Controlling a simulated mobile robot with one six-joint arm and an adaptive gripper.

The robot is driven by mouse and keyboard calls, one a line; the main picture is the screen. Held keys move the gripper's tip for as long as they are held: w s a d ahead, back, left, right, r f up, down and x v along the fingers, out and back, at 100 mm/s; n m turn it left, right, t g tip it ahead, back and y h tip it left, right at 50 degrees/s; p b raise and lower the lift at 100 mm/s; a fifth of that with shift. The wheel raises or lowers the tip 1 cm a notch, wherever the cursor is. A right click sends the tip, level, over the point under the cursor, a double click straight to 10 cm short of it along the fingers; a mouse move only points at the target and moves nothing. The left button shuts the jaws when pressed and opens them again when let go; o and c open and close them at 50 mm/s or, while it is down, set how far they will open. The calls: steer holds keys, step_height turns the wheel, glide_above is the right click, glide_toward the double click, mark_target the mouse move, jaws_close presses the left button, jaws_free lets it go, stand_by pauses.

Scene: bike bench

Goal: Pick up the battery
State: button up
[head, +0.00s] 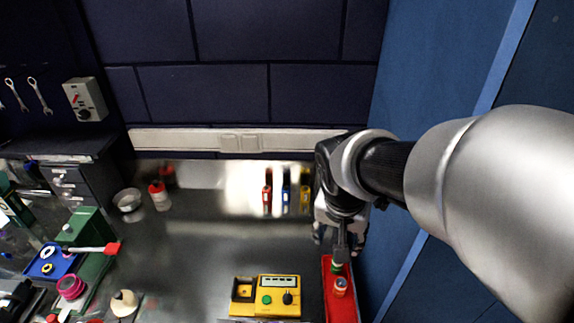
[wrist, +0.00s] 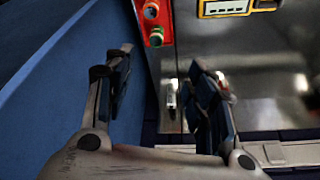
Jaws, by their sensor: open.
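A red tray (head: 345,308) stands at the right end of the bench, by the blue wall, and shows at the top of the wrist view (wrist: 152,58). Two small upright cylinders that look like batteries are in it. One has a green part (head: 337,268) and is partly hidden by my gripper; the other is orange and bluish (head: 340,287). In the wrist view they show as a nearer one (wrist: 156,37) and a farther one (wrist: 151,10). My gripper (head: 340,245) is open and empty, above the tray's wall-side end. Its fingers (wrist: 160,90) are apart, with bench between them.
A yellow tester (head: 265,296) with a dial stands left of the tray. The blue wall (head: 400,180) is close on the right. The middle bench is clear.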

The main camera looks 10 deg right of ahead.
steer(key=w+d+f+b, duration=0.1)
steer(key=w+f, duration=0.1)
steer(key=f, duration=0.3)
steer(key=w+d+f+m+b, duration=0.1)
steer(key=w+d+f, duration=0.1)
steer(key=f, duration=0.3)
steer(key=w+d+f+m+b, duration=0.1)
steer(key=w+f, duration=0.1)
steer(key=f, duration=0.4)
steer(key=shift+w+d+g, duration=0.3)
steer(key=shift+g, duration=0.1)
steer(key=x, duration=0.1)
steer(key=b+x, duration=0.1)
steer(key=x, duration=0.1)
steer(key=b+x, duration=0.1)
steer(key=shift+s+f, duration=0.25)
steer(key=shift+s, duration=0.1)
steer(key=shift+w+d+f, duration=0.1)
steer(key=shift+w+f, duration=0.1)
steer(key=shift+f, duration=0.2)
steer(key=shift+r, duration=0.1)
steer(key=shift+c, duration=0.2)
jaws_close()
